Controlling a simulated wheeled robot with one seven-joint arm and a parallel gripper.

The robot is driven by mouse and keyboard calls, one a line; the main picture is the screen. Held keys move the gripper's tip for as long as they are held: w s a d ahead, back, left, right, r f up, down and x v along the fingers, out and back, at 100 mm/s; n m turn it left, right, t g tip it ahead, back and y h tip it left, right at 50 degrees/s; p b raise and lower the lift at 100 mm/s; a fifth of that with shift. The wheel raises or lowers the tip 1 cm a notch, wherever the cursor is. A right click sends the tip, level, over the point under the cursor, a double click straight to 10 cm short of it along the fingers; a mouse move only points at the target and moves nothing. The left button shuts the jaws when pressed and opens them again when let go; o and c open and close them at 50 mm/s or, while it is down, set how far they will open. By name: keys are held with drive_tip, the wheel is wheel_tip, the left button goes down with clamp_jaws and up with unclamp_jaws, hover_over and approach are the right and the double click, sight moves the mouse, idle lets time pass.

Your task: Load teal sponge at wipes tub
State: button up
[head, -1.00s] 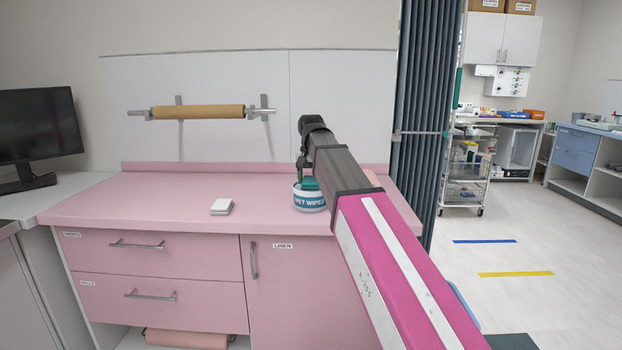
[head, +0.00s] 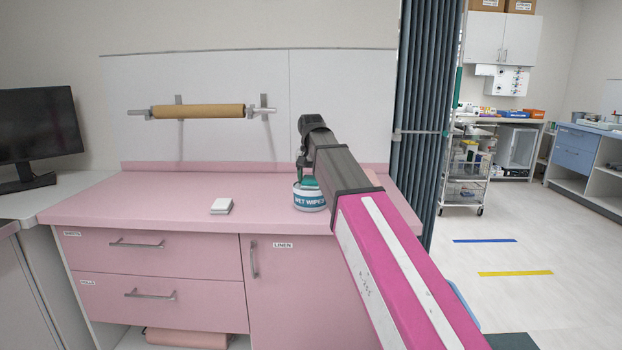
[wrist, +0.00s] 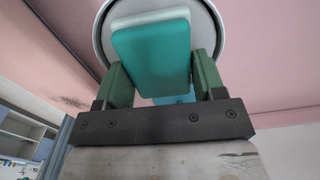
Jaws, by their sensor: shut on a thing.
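The teal sponge (wrist: 152,55) is a flat block with a paler strip along its upper edge in the wrist view. My gripper (wrist: 162,80) is shut on it, with a green finger on each side. The wipes tub (head: 309,201) is a round tub with a blue "WET WIPES" label, on the pink counter in the head view. The tub's round rim (wrist: 101,32) shows behind the sponge in the wrist view. My gripper is at the tub's top; the arm partly hides it. I cannot tell whether the sponge touches the tub.
A small white block (head: 221,206) lies on the pink counter (head: 165,201), left of the tub. A paper roll (head: 198,111) is mounted on the back panel. A monitor (head: 38,125) stands at far left, and a dark curtain (head: 421,110) hangs to the right. The counter's left part is clear.

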sight(311, 177)
drive_tip(key=shift+r, duration=3.45)
